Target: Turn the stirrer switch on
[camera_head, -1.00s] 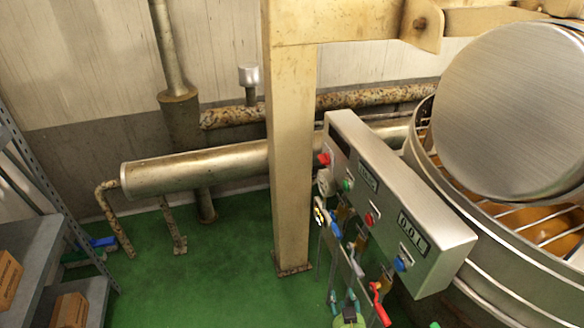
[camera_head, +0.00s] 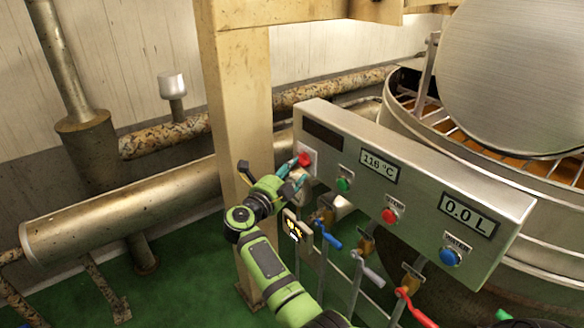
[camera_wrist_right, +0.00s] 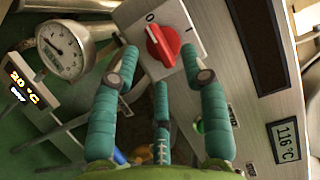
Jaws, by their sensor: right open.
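The stirrer switch is most likely the red rotary knob (camera_head: 304,159) on a light plate at the left end of the steel control panel (camera_head: 415,185). In the right wrist view the red knob (camera_wrist_right: 163,46) sits on a plate marked 0 and I, and its pointed end is toward the 0. My right gripper (camera_head: 288,177) is open, close in front of the knob. In the wrist view its teal fingers (camera_wrist_right: 160,75) spread on either side of the knob, and I see no clear contact. My left gripper is not in view.
A beige post (camera_head: 240,100) stands behind my arm. A dial gauge (camera_wrist_right: 60,50) is beside the switch.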

